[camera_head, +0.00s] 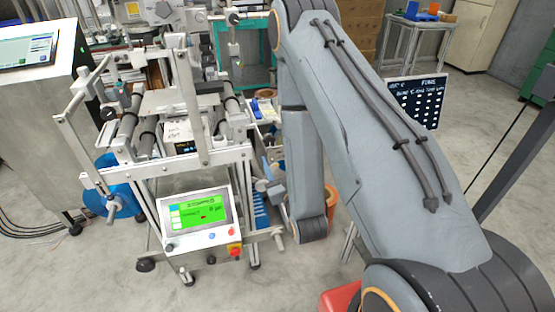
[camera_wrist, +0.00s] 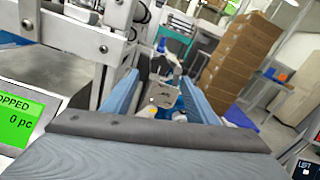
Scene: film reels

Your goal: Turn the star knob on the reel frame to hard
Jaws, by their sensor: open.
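The reel frame (camera_head: 205,165) stands left of my arm in the head view, with a green-lit screen (camera_head: 198,211) on its front. A small grey rounded part (camera_head: 262,185) sits at its right side; I cannot tell if it is the star knob. In the wrist view my gripper (camera_wrist: 160,88) is open, with one blue-grey finger on each side. A pale metallic knob-like piece (camera_wrist: 163,95) shows between the fingers, apparently beyond them, with no clear contact. Its lobes and any hard or soft marking are too small to read.
A steel cabinet with a monitor (camera_head: 28,50) stands at the left. A dark sign board (camera_head: 414,100) stands behind my arm. Cardboard boxes (camera_wrist: 238,60) are stacked beyond the gripper. Grey floor is open in front of the frame.

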